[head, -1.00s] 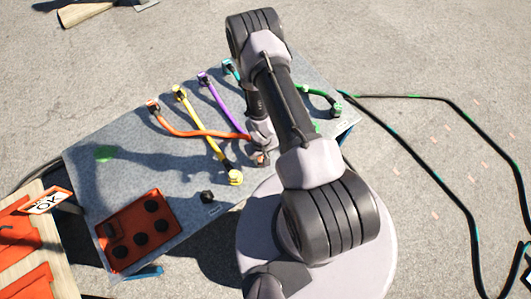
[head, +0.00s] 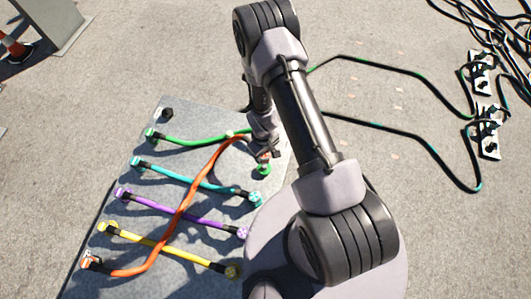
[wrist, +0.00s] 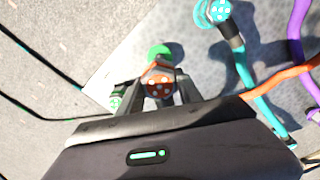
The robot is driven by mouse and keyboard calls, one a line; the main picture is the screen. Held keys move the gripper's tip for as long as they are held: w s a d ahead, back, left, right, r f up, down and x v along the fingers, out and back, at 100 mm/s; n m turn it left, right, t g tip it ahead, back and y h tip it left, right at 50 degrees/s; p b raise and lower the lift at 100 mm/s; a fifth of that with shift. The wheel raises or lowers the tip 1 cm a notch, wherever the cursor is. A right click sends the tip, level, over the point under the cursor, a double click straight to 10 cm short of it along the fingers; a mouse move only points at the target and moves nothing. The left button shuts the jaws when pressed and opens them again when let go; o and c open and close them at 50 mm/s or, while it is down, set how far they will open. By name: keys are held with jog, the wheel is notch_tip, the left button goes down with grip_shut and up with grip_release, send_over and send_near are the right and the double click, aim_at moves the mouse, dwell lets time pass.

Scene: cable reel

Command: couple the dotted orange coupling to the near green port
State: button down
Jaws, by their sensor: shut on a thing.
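The dotted orange coupling (wrist: 159,86) is white-spotted and sits between the fingers of my gripper (wrist: 158,80), shut on it. In the head view my gripper (head: 264,152) is at the plate's right part, holding the end of the orange cable (head: 180,212). The near green port (wrist: 160,52) shows as a green round patch just beyond the coupling in the wrist view. In the head view a green ring (head: 263,169) shows just below the gripper. Whether coupling and port touch, I cannot tell. A green dotted coupling (wrist: 116,98) is beside my left finger.
A teal coupling (wrist: 213,11) lies right of the gripper. Black cables (head: 400,130) run over the ground at right.

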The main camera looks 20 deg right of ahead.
aim_at(264, 166)
notch_tip(264, 166, down, 8)
jog(key=b, duration=0.5)
jog(key=shift+f+b, duration=0.1)
jog(key=shift+b, duration=0.2)
jog(key=shift+f+b, duration=0.5)
jog(key=shift+b, duration=0.15)
jog(key=c, duration=0.7)
grip_release()
notch_tip(264, 166, up, 18)
jog(key=p, duration=0.7)
jog(key=shift+f, duration=0.25)
